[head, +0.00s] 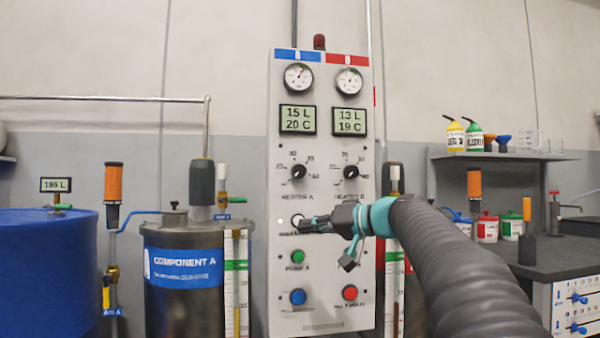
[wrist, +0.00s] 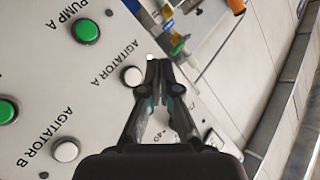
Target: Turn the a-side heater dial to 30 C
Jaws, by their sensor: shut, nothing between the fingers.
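The heater A dial (head: 298,171) is a black knob on the left side of the white control panel, under the A display (head: 297,120), which reads 15 L and 20 C. Its scale numbers are too small to read surely. My gripper (head: 303,226) is shut and empty, below the dial and in front of the agitator A button. In the wrist view my gripper's fingertips (wrist: 158,62) meet beside the white agitator A button (wrist: 132,76); I cannot tell if they touch the panel. In that view the fingers and gripper body hide the dial; part of its scale shows.
The heater B dial (head: 350,171) sits right of heater A. The green pump A button (head: 297,256) and a blue button (head: 298,296) lie below my gripper. The component A drum (head: 184,285) stands left of the panel; a workbench (head: 560,251) is at the right.

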